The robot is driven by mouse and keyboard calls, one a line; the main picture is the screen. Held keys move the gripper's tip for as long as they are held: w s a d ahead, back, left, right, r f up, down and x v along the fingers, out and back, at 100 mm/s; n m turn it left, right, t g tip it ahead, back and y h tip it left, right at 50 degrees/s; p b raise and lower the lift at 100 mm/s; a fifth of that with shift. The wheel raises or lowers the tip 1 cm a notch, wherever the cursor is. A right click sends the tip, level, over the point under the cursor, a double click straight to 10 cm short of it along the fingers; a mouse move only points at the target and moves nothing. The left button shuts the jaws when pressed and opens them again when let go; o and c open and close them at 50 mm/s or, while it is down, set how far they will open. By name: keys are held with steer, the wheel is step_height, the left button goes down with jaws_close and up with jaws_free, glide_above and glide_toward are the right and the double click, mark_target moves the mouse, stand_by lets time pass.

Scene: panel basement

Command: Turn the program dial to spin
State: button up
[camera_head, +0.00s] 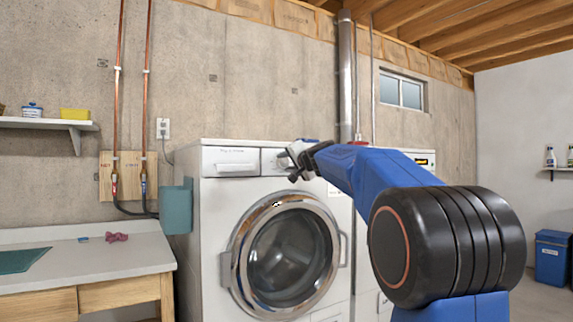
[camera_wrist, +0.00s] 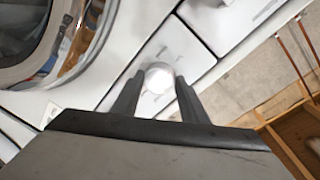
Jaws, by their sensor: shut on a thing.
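The washing machine (camera_head: 215,215) is a white front loader against the concrete wall, with its control panel along the top. The program dial (camera_wrist: 158,74) is a round white knob in the wrist view, on the white panel between my two fingers. My gripper (camera_wrist: 160,80) has a dark finger on each side of the dial and is shut on it. In the head view my gripper (camera_head: 298,162) is at the panel, right of the detergent drawer (camera_head: 231,161). There it hides most of the dial. I cannot read which program the dial points to.
The round glass door (camera_head: 285,250) is below the panel. A teal bin (camera_head: 176,208) hangs at the machine's left side, by a workbench (camera_head: 90,258). Copper pipes (camera_head: 147,80) run down the wall. A blue bin (camera_head: 552,258) stands at the far right.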

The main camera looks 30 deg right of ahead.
steer(key=o, duration=1)
steer(key=shift+o, duration=0.2)
steer(key=s, duration=1.7)
steer(key=shift+s+a+r, duration=0.2)
steer(key=shift+a+r, duration=0.1)
steer(key=shift+a, duration=0.1)
